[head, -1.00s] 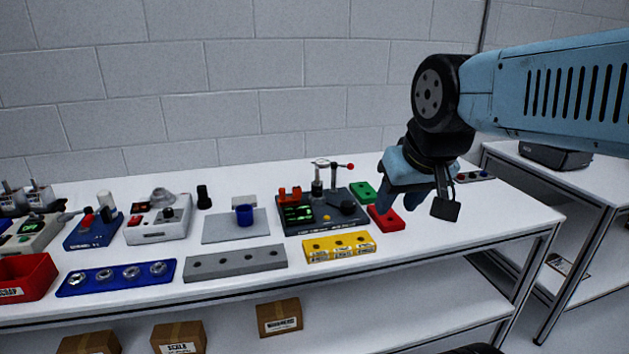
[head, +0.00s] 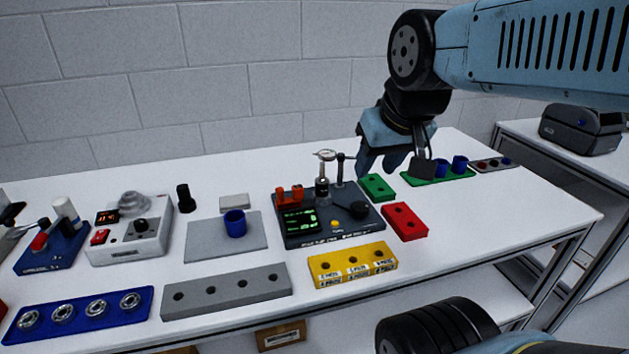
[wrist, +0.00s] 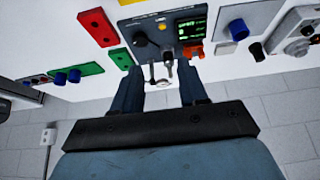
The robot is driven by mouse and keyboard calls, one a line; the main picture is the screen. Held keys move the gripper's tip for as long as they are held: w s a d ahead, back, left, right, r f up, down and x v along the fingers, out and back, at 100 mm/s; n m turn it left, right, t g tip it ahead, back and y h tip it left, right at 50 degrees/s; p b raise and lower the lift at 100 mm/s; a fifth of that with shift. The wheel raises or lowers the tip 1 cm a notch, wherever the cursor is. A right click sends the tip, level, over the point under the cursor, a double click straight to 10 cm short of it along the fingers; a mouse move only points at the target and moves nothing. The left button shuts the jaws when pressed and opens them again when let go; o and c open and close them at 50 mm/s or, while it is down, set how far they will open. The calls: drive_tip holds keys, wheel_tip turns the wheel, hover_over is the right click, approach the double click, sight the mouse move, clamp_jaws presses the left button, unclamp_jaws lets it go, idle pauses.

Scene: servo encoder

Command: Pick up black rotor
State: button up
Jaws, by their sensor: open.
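A small black upright cylindrical part, which looks like the black rotor (head: 183,197), stands on the white table between the white device and the grey plate. It also shows in the wrist view (wrist: 257,51), at the right. My gripper (head: 381,165) is open and empty, well to the right of it in the head view, over the back of the table near the green block. In the wrist view, my two fingers (wrist: 158,92) are spread apart, with the test station's upright parts showing between them.
The test station (head: 292,236) with its upright gauge and posts stands between my gripper and the black part. A grey plate (head: 205,248) holds a blue cup (head: 235,222). Red (head: 404,221) and green (head: 377,187) blocks lie right of the station. A wall runs behind the table.

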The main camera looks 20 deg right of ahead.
drive_tip(key=shift+o, duration=0.5)
drive_tip(key=n+g, duration=0.4)
drive_tip(key=g, duration=0.2)
hover_over(322, 163)
wheel_tip(322, 163, down, 3)
wheel_tip(322, 163, down, 13)
drive_tip(key=shift+f, duration=0.1)
drive_tip(key=shift+c, duration=0.2)
drive_tip(key=shift+w, duration=0.1)
clamp_jaws()
idle(0.9)
